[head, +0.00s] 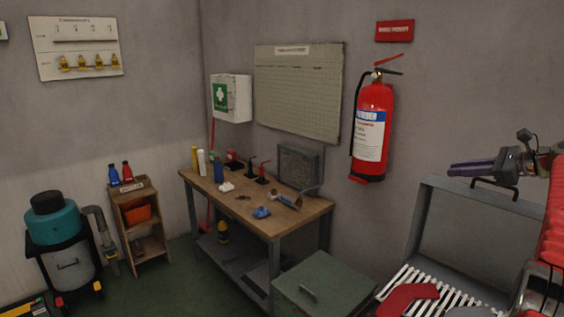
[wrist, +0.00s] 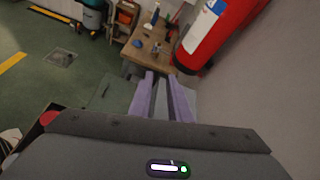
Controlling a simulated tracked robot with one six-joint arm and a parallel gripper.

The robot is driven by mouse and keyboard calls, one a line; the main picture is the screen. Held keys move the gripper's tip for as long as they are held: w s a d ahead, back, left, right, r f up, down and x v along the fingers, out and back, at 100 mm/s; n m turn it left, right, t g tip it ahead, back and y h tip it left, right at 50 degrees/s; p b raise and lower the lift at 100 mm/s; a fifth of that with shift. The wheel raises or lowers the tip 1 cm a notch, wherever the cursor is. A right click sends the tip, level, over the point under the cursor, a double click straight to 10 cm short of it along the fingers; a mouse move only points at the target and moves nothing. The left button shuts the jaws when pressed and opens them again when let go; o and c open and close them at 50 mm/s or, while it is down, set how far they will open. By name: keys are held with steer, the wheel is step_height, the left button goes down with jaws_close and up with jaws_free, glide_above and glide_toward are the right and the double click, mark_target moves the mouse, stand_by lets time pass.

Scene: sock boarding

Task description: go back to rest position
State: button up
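My gripper (head: 454,168) is at the right of the head view, raised above a grey metal-framed unit. In the wrist view its two purple fingers (wrist: 161,77) stand apart with a clear gap between them, and nothing is held. A flat red piece (head: 408,296), possibly a sock, lies on a white slatted rack (head: 470,299) below and left of the gripper. The rest of that unit is cut off at the right edge.
A wooden workbench (head: 293,217) with tools stands against the wall. A red fire extinguisher (head: 371,135) hangs left of my gripper and looms close in the wrist view (wrist: 213,30). A green box (head: 322,287) stands before the bench. Green floor (wrist: 40,85) is open at left.

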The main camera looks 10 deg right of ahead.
steer(key=w+a+r+n+g+h, duration=0.1)
steer(key=a+n, duration=0.2)
steer(key=a, duration=0.5)
steer(key=a+r+n+g, duration=0.2)
steer(key=a, duration=0.7)
steer(key=s+a+f+n+g+h, duration=0.1)
steer(key=s+a+n, duration=0.25)
steer(key=a, duration=0.35)
steer(key=s+a+f+n+g+h, duration=0.15)
steer(key=s+a, duration=0.25)
steer(key=a, duration=0.4)
steer(key=s+a+f+n+h, duration=0.1)
steer(key=s+a+f+n, duration=0.3)
steer(key=s, duration=0.3)
steer(key=s+a+f+n+h, duration=0.1)
steer(key=s+a+f+n, duration=0.25)
steer(key=s+a, duration=0.4)
steer(key=s+a+f+n+h, duration=0.1)
steer(key=s+a+f+n, duration=0.1)
steer(key=s+f+n, duration=0.7)
steer(key=s+f, duration=0.1)
steer(key=s, duration=0.4)
steer(key=shift+s+f+h, duration=0.3)
steer(key=shift+s+h, duration=0.05)
steer(key=shift+g, duration=0.25)
